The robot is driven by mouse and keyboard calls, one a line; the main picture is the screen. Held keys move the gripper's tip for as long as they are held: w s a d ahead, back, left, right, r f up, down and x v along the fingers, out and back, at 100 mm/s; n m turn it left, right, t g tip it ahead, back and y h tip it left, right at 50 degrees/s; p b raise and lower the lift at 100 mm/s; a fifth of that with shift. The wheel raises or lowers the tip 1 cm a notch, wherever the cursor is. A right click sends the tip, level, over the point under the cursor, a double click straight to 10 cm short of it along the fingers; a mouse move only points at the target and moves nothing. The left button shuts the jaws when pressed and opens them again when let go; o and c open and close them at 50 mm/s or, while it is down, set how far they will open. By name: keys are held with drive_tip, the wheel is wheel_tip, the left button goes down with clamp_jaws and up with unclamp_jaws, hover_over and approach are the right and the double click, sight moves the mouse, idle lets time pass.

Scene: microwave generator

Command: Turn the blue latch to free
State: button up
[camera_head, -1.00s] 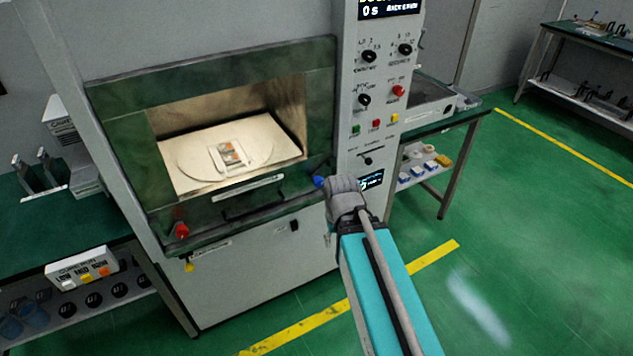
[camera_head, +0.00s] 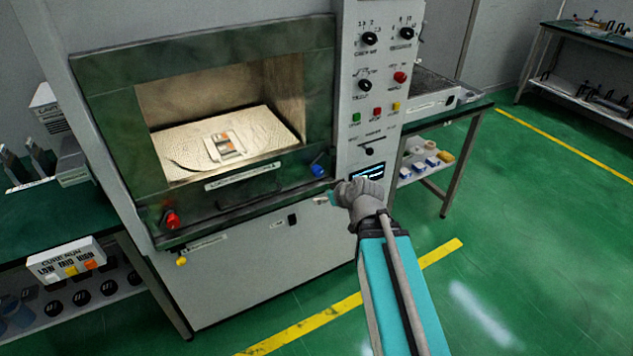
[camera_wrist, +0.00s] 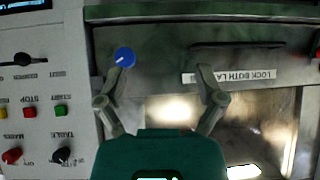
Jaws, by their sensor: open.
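The blue latch (camera_head: 318,169) is a small round knob at the lower right corner of the green-framed oven door (camera_head: 110,165). In the wrist view, which looks upside down, the blue latch (camera_wrist: 124,57) shows a pale line on its face. My gripper (camera_head: 342,194) is just below and right of the latch in the head view. In the wrist view, my gripper (camera_wrist: 160,72) has its fingers spread wide with nothing between them. The left fingertip overlaps the latch's edge in the picture; contact cannot be told. A red latch (camera_head: 172,219) sits at the door's lower left.
A control panel with knobs and buttons (camera_head: 376,110) stands right of the door. A dark door handle (camera_head: 250,190) runs between the latches. A tray with a small piece (camera_head: 226,146) shows inside. Side tables stand left and right. The green floor at right is clear.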

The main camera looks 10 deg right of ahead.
sight(319, 172)
drive_tip(key=shift+w+d+r+t+h+b, duration=0.15)
drive_tip(key=shift+w+d+r+t+b, duration=0.2)
drive_tip(key=shift+w+d+t, duration=0.25)
drive_tip(key=shift+w+d+r+t+h+b, duration=0.1)
drive_tip(key=shift+w+d+r+t+b, duration=0.2)
drive_tip(key=shift+w+d+t, duration=0.35)
drive_tip(key=shift+w+d+r+t+h+b, duration=0.15)
drive_tip(key=shift+w+d+r+t+b, duration=0.1)
drive_tip(key=shift+w+d+t+b, duration=0.35)
drive_tip(key=shift+f, duration=0.1)
drive_tip(key=shift+b+x, duration=2.45)
drive_tip(key=shift+x, duration=4.3)
drive_tip(key=shift+a, duration=0.1)
drive_tip(key=c, duration=1.1)
drive_tip(key=shift+a, duration=0.2)
drive_tip(key=shift+c, duration=0.3)
drive_tip(key=shift+d, duration=0.15)
